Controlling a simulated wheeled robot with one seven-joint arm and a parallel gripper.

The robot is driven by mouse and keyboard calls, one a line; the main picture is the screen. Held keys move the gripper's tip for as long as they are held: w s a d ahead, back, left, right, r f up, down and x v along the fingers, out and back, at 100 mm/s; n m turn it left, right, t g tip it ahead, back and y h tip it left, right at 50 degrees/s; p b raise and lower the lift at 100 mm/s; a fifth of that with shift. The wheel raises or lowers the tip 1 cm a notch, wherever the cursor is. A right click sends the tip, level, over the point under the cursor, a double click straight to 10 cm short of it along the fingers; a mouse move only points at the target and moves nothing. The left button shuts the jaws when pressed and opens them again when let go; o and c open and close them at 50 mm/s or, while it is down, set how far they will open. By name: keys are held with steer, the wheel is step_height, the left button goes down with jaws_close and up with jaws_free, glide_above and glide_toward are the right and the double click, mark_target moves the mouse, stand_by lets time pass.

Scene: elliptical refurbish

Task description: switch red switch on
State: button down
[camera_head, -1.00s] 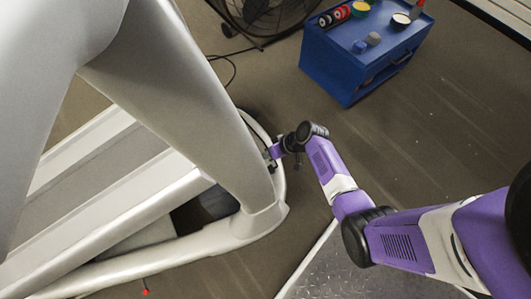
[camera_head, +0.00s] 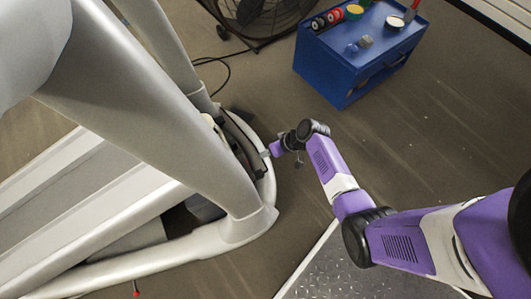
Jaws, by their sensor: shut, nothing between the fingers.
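The grey elliptical machine (camera_head: 140,110) fills the left of the head view. Its rounded end has a dark opening (camera_head: 238,150) with dark parts inside. My gripper (camera_head: 265,154) is at the outer right edge of this end, small in the view, shut and holding nothing. I cannot tell whether it touches the frame. No red switch can be made out clearly. A small red tip (camera_head: 136,293) on a thin stem shows under the machine at the bottom left; I cannot tell what it is.
A blue tool cabinet (camera_head: 335,72) with cans and rolls on top stands at the back. A black floor fan (camera_head: 255,18) and its cable are at the top. A metal tread plate (camera_head: 350,265) lies below my arm. The floor (camera_head: 440,130) at right is bare.

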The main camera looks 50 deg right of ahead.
steer(key=p+v, duration=0.2)
steer(key=v, duration=0.7)
steer(key=shift+p, duration=0.4)
